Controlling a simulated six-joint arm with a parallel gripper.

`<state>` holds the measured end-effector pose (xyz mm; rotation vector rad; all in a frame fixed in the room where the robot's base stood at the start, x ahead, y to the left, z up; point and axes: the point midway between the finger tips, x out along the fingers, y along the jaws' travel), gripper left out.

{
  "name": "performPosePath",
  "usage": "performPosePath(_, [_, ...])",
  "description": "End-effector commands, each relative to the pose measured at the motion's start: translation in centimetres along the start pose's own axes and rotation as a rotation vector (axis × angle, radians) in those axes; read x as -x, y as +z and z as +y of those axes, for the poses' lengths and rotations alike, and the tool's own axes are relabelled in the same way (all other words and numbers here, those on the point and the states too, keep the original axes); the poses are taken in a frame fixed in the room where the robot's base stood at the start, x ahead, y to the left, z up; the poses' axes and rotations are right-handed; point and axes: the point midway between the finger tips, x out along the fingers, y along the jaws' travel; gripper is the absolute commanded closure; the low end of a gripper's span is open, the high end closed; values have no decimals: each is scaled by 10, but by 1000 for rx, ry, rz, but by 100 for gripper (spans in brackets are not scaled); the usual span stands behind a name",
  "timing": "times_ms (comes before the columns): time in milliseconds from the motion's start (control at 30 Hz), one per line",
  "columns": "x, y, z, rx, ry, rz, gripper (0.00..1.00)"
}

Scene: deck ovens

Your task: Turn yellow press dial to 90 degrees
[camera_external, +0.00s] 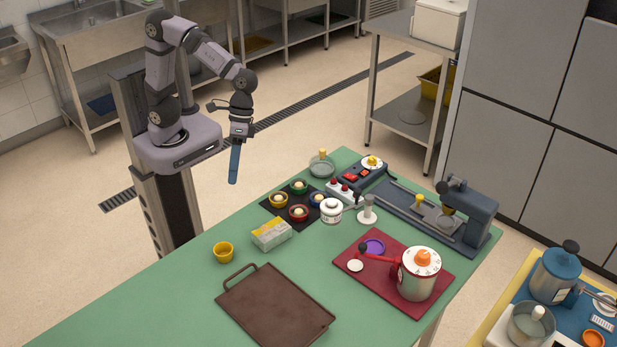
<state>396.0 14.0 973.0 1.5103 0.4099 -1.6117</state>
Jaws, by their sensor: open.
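The yellow dial (372,162) sits on a white disc on top of a dark control box at the far right part of the green table. Red buttons are beside it on the box. I cannot read the angle of the dial at this size. My gripper (236,150) hangs in the air off the table's far left edge, pointing down, well left of the dial and touching nothing on the table. A long blue piece extends down at its end. The gap between the fingers is too small to make out here.
The dark press (465,215) stands right of the control box. A white unit with red knobs (341,192), several coloured cups on a black mat (271,211) and a white jar (331,211) lie nearby. A canister with an orange knob (420,270) stands on a red board (350,277).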

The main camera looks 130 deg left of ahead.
Motion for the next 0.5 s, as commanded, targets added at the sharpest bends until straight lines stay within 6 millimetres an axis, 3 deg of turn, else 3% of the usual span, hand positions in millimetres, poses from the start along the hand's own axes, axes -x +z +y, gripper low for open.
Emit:
performPosePath(33, [-10,-29,4,136,68,-13,57])
performPosePath(100, [-8,-70,14,345,189,-44,57])
performPosePath(267, [14,-177,17,786,504,-140,57])
performPosePath(400, [52,-269,-15,1089,800,-249,57])
performPosePath(500, [80,-316,-47,1223,979,-327,57])
